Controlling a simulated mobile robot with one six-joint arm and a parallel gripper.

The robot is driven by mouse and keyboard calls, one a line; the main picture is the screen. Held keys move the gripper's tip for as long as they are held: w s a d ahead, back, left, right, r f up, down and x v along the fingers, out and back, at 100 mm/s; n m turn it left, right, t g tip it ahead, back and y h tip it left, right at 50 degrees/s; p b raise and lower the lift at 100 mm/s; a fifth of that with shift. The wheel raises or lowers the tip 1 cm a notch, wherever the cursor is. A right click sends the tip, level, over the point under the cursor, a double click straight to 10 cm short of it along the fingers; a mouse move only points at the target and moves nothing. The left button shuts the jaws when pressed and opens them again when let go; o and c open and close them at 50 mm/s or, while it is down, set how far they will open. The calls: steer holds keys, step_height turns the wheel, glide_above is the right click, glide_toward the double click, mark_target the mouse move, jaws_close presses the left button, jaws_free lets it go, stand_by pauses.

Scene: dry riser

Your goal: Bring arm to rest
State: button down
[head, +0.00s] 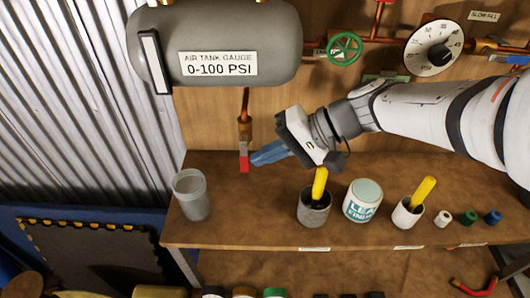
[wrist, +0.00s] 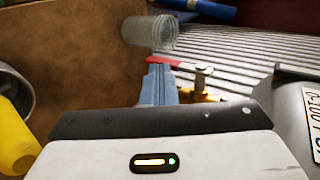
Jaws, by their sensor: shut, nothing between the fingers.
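My arm reaches in from the right in the head view. Its white wrist hangs over the wooden bench (head: 260,232), and my gripper (head: 256,159) points left with its blue fingers together and nothing between them. In the wrist view the blue fingers of my gripper (wrist: 157,82) are also closed and empty. The fingertips appear near the red-handled valve (head: 244,161) below the air tank; I cannot tell the exact gap. The red handle also shows just beyond the fingers in the wrist view (wrist: 172,63).
A grey translucent cup (head: 191,196) stands at the bench's left. A cup with a yellow-handled brush (head: 320,184) stands below my wrist, beside a leak-finder tub (head: 362,202). Another yellow-handled brush (head: 421,193) stands right. The air tank (head: 215,45), green valve wheel (head: 344,48) and gauge (head: 434,47) are above.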

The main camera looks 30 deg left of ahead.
steer(key=v, duration=0.7)
steer(key=d+f+m+t+h+p, duration=0.1)
steer(key=d+f+m+t+h, duration=0.1)
steer(key=d, duration=0.8)
steer(key=d+f+m+t+h+p, duration=0.1)
steer(key=d+f+m+t+h, duration=0.1)
steer(key=d, duration=0.9)
steer(key=d+f+m+t+h+p, duration=0.1)
steer(key=d+f+m+t+h, duration=0.1)
steer(key=d, duration=0.9)
steer(key=f+t+h, duration=0.1)
steer(key=t+h, duration=0.1)
steer(key=h, duration=0.1)
steer(key=shift+s+f+h, duration=0.15)
steer(key=shift+h, duration=0.15)
